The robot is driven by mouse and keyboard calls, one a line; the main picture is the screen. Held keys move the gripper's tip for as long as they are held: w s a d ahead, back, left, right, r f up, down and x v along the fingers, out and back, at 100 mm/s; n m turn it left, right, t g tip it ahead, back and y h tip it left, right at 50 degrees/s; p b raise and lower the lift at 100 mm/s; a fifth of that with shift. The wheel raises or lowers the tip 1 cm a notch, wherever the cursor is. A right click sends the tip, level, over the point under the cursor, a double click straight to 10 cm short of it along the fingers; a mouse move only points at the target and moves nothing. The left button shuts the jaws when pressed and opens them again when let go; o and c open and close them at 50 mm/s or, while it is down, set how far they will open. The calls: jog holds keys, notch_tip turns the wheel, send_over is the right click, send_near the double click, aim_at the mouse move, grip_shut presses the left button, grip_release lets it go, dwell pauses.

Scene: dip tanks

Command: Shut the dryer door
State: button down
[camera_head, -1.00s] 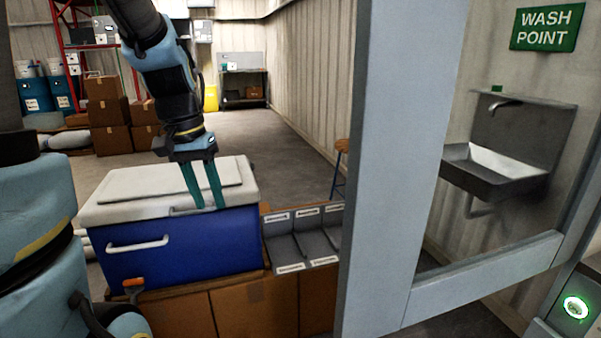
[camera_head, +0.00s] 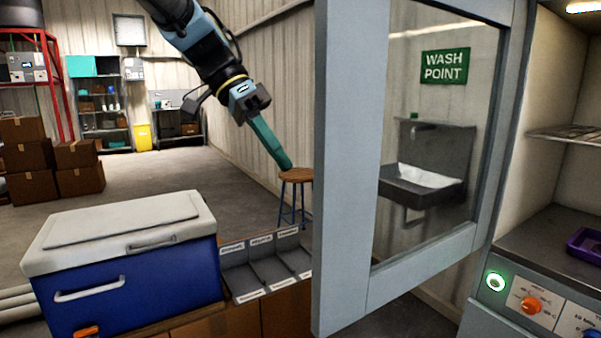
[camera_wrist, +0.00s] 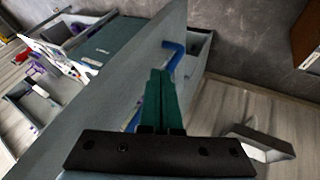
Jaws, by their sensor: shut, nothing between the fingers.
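The dryer door (camera_head: 345,190) is a pale grey frame with a clear window, standing open in the head view. The dryer (camera_head: 545,70) is at the right with its chamber exposed. My gripper (camera_head: 287,166) is shut and empty, with long teal fingers, just left of the door's free edge in the picture. In the wrist view the shut fingers (camera_wrist: 161,78) lie in front of the door panel (camera_wrist: 105,98), close to a blue handle (camera_wrist: 172,58). I cannot tell whether the fingers touch the door.
A blue cooler box (camera_head: 140,275) with a white lid stands at front left, beside a grey sectioned tray (camera_head: 262,262). A stool (camera_head: 295,177) stands behind. A sink (camera_head: 428,185) shows through the door window. A purple tray (camera_head: 585,243) sits inside the dryer.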

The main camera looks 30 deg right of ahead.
jog(key=s+f+p, duration=0.1)
jog(key=s+f, duration=0.1)
jog(key=s, duration=0.3)
jog(key=shift+s+d+f+p, duration=0.25)
jog(key=shift+d+p, duration=0.15)
